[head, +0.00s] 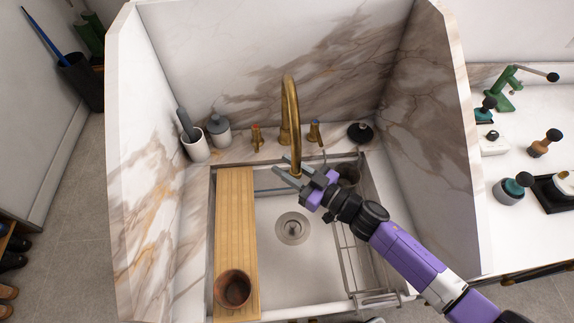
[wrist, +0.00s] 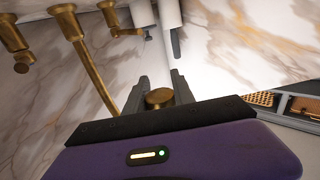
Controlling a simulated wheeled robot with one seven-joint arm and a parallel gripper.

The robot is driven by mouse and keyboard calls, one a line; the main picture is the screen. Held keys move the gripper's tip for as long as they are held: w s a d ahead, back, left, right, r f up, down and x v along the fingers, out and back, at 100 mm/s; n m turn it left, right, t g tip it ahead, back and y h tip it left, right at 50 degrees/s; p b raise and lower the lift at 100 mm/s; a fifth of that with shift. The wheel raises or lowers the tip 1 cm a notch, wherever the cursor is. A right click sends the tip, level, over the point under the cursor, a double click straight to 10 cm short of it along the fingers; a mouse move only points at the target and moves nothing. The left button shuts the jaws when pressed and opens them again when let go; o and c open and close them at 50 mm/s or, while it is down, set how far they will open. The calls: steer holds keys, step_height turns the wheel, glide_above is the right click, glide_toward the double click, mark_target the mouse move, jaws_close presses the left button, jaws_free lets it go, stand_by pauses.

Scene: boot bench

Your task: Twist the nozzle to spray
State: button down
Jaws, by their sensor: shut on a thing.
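The brass gooseneck faucet (head: 291,100) rises behind the sink and curves forward and down. My gripper (head: 283,165) is at the lower end of its spout, above the basin, with its fingers pointing up and left in the head view. In the wrist view the round brass nozzle (wrist: 160,97) sits between the two grey fingers of my gripper (wrist: 158,86), and they are shut on it. The faucet's pipe (wrist: 88,60) shows to the left there. My gripper partly hides the nozzle in the head view; I see no water or spray.
The sink basin (head: 268,245) has a wooden board (head: 236,200) with a brown bowl (head: 233,289) at left and a wire rack (head: 347,250) at right. Brass handles (head: 257,136) (head: 314,132) flank the faucet. High marble walls enclose the sides and back.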

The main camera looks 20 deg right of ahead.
steer(key=shift+f, duration=0.15)
stand_by(0.4)
steer(key=c, duration=1.1)
jaws_free()
steer(key=shift+o, duration=0.2)
steer(key=b+v, duration=0.1)
steer(key=v, duration=0.6)
steer(key=shift+s+d+b, duration=0.2)
steer(key=shift+s+b, duration=0.15)
steer(key=shift+b, duration=0.05)
